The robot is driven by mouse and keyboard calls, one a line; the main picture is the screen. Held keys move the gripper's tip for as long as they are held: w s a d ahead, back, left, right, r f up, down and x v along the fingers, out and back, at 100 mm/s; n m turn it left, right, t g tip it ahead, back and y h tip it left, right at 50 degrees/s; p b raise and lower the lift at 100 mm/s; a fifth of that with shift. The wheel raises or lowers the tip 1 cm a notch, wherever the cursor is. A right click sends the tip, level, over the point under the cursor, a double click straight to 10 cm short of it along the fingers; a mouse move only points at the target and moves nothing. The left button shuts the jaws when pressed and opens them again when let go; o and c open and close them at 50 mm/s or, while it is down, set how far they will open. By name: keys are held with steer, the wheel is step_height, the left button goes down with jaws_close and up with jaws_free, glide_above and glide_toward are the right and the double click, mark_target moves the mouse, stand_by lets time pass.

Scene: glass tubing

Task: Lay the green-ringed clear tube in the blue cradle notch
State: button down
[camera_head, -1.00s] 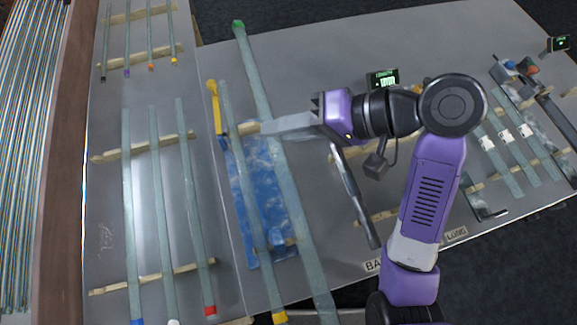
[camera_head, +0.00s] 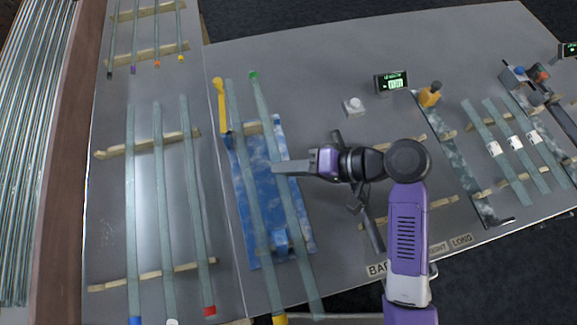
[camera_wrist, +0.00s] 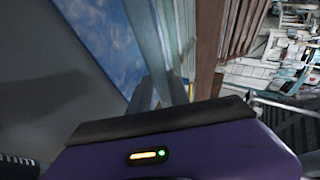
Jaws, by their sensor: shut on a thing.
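The green-ringed clear tube (camera_head: 267,115) runs lengthwise over the right part of the blue marbled board (camera_head: 243,190), its green end at the far side. My gripper (camera_head: 280,168) is shut on it around its upper middle. In the wrist view the fingers (camera_wrist: 160,92) are beside pale tubing (camera_wrist: 150,30), with the blue board on the left. A blue block (camera_head: 281,238), likely the cradle, sits at the board's near end, partly covered by the tubes. I cannot tell whether the tube touches its notch.
A yellow-ended tube (camera_head: 243,160) lies just left of the held tube. A yellow upright piece (camera_head: 220,100) stands at the board's far left corner. Several tubes lie on wooden rests at left. A dark bar (camera_head: 372,232) and a small display (camera_head: 391,82) are at right.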

steer(key=shift+f, duration=0.55)
steer(key=c, duration=1.2)
jaws_free()
steer(key=shift+r, duration=0.3)
steer(key=v, duration=1.2)
steer(key=shift+r, duration=0.1)
